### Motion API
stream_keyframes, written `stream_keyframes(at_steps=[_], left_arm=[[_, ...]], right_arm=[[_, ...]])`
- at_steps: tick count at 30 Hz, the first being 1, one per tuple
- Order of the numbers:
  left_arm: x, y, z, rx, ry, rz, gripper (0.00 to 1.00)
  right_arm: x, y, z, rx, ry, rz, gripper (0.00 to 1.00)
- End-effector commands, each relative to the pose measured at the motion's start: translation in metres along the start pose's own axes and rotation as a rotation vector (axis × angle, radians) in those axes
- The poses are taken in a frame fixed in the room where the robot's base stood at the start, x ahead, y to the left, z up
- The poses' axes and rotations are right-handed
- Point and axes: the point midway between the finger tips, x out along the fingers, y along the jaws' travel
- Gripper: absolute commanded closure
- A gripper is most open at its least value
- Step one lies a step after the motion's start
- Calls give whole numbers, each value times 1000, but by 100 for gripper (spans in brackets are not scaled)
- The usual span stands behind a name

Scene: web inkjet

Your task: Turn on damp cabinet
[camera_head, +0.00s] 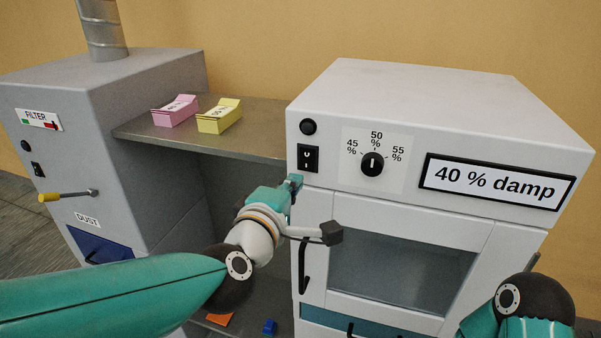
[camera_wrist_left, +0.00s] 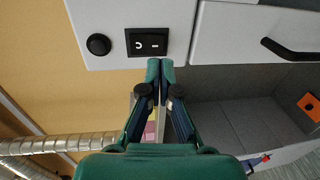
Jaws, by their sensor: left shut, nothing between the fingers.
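The damp cabinet (camera_head: 440,95) is a white box with a sign reading "40 % damp" (camera_head: 497,183). Its black rocker switch (camera_head: 308,158) is on the left of the front panel, below a round black button (camera_head: 308,127). The switch also shows in the left wrist view (camera_wrist_left: 147,42); I cannot tell which half is pressed. A black dial (camera_head: 372,164) has its white mark upright toward 50 %. My left gripper (camera_head: 295,183) is shut and empty, its tips just below the switch; in the left wrist view its fingertips (camera_wrist_left: 160,66) are close to the switch's edge. My right gripper is out of view.
The cabinet's windowed door (camera_head: 405,265) with a black handle (camera_head: 303,268) is below the panel. Further left stands a grey filter unit (camera_head: 60,140).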

Motion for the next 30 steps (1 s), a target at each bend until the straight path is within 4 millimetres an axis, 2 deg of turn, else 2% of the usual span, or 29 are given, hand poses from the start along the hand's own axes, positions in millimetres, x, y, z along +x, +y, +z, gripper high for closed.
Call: stream_keyframes(at_steps=[3, 10, 23, 26, 30], left_arm=[[22, 1, 0, 1, 1, -3, 100], [45, 0, 0, 0, -1, -1, 100], [48, 0, 1, 0, -2, 1, 100], [50, -3, 1, 0, -2, 9, 100], [54, -9, 1, -1, -3, 42, 100]], right_arm=[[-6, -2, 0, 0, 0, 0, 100], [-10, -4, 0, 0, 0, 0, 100], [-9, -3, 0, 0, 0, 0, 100], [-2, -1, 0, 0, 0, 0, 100], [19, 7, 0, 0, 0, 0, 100]])
